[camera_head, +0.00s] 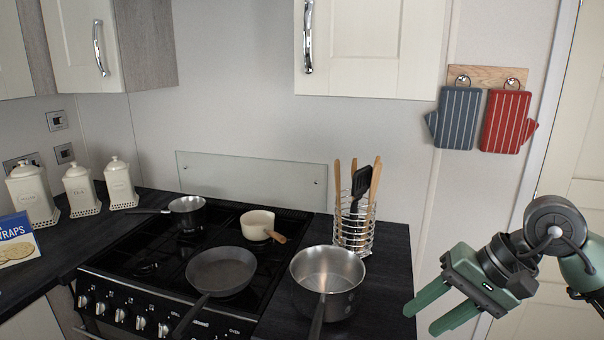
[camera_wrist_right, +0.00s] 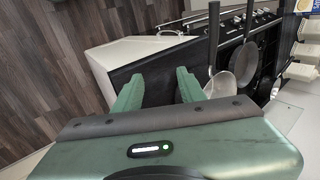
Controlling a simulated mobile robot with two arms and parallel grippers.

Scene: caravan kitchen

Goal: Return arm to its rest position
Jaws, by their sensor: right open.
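My right gripper (camera_head: 428,308) is green with black parts. It is raised at the right of the head view, to the right of the counter's end. Its two fingers are apart and nothing is between them. In the right wrist view its fingertips (camera_wrist_right: 158,88) also show apart and empty, with the dark counter side and floor beyond. My left gripper is in neither view.
A steel saucepan (camera_head: 327,272) stands on the dark counter, nearest my right gripper. A utensil rack (camera_head: 353,232) stands behind it. A frying pan (camera_head: 221,271), a cream pan (camera_head: 257,224) and a small pot (camera_head: 187,213) are on the hob. Oven mitts (camera_head: 457,118) hang on the wall.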

